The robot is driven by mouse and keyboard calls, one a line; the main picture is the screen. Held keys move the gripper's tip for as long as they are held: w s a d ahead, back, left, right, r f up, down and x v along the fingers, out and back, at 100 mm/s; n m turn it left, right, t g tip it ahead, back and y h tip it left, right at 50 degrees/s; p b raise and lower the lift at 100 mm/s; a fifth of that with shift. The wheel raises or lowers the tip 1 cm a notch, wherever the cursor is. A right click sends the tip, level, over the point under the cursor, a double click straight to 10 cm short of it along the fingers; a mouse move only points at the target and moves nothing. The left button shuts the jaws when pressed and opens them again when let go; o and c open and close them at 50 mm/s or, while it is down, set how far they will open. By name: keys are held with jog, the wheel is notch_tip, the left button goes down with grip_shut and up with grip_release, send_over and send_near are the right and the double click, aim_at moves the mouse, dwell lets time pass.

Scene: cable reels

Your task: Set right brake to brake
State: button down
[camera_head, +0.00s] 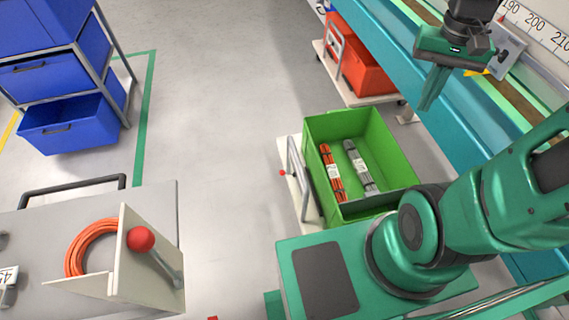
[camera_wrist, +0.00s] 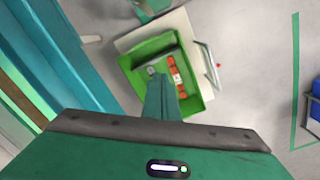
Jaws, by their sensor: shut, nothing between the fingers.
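My gripper (camera_head: 428,103) is at the upper right of the head view, pointing down over the edge of the teal bench (camera_head: 395,60). Its fingers are together and hold nothing. They also show at the middle of the wrist view (camera_wrist: 161,82), in front of the green crate. A lever with a red ball knob (camera_head: 141,239) stands at a pale panel (camera_head: 140,275) at the lower left, far from my gripper. A small red knob (camera_head: 282,173) is beside the trolley handle left of the crate. I cannot tell which part is the right brake, or its setting.
A green crate (camera_head: 398,145) on a trolley holds orange and grey cable bundles. An orange coil (camera_head: 90,245) lies on the grey cart (camera_head: 50,215). Blue bins (camera_head: 65,128) stand upper left, and orange crates (camera_head: 370,75) at the back. The middle floor is clear.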

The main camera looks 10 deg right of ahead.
jog(key=w+a+f, duration=0.4)
jog(key=w+f, duration=0.3)
jog(key=w, duration=0.4)
jog(key=w+a+f, duration=0.4)
jog(key=w+f, duration=0.3)
jog(key=w, duration=0.4)
jog(key=w+a+f, duration=0.4)
jog(key=a+f, duration=0.3)
jog(key=f, duration=0.4)
jog(key=w+a+f+m+g+y, duration=0.1)
jog(key=w+a+f, duration=0.3)
jog(key=a+f, duration=0.3)
notch_tip(320, 180, down, 5)
jog(key=shift+w+a+r+y, duration=0.2)
jog(key=shift+w+a+y, duration=0.1)
jog(key=shift+w, duration=0.1)
jog(key=shift+g, duration=0.3)
send_near(282, 173)
notch_tip(282, 173, down, 7)
jog(key=w, duration=0.1)
jog(key=shift+d+r, duration=0.15)
jog(key=shift+d, duration=0.25)
